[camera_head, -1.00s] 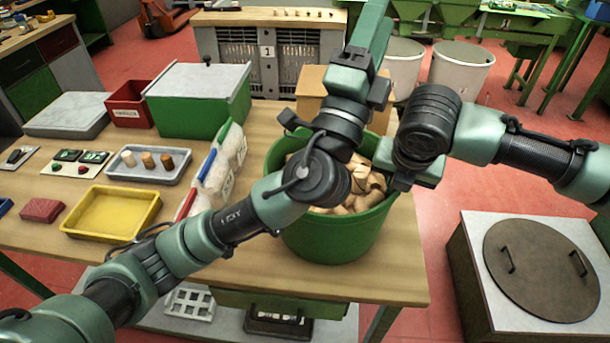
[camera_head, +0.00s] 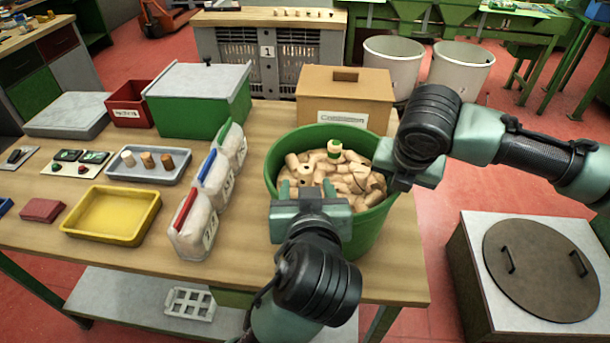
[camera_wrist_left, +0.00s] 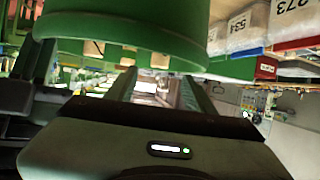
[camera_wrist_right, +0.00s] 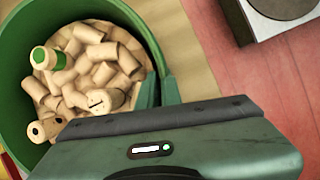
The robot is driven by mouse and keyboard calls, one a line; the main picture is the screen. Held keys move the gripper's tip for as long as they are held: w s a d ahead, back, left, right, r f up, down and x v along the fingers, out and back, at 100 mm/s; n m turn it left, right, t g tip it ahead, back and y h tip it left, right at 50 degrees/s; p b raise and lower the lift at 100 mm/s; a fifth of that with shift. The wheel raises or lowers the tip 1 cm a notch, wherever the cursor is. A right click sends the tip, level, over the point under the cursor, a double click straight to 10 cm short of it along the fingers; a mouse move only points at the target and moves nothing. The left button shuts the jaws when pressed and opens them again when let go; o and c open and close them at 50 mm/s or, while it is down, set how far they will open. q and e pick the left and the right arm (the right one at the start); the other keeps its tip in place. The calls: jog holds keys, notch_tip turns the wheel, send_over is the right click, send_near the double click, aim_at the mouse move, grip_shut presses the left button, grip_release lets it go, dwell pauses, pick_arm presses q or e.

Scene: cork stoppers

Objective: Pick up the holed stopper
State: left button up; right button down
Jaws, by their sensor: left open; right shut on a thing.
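A green tub (camera_head: 370,228) full of tan stoppers stands on the bench. In the right wrist view a stopper with a dark hole (camera_wrist_right: 41,130) lies near the tub wall. A stopper with a dark slit (camera_wrist_right: 97,99) and a green-banded stopper (camera_wrist_right: 43,57) lie in the same heap. My right gripper (camera_head: 388,166) is shut on what looks like the tub's rim (camera_wrist_right: 152,50). My left gripper (camera_head: 309,194) is open and empty at the tub's near side; the tub fills the top of the left wrist view (camera_wrist_left: 130,32).
Several labelled bags (camera_head: 196,228) stand left of the tub, and a cardboard box (camera_head: 345,95) stands behind it. A grey tray (camera_head: 143,176) with stoppers, a yellow tray (camera_head: 112,216) and a green bin (camera_head: 198,100) are further left.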

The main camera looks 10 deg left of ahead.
aim_at(305, 173)
pick_arm(q)
jog(key=x, duration=0.7)
jog(key=shift+w+a+f, duration=0.1)
jog(key=shift+w, duration=0.2)
grip_shut()
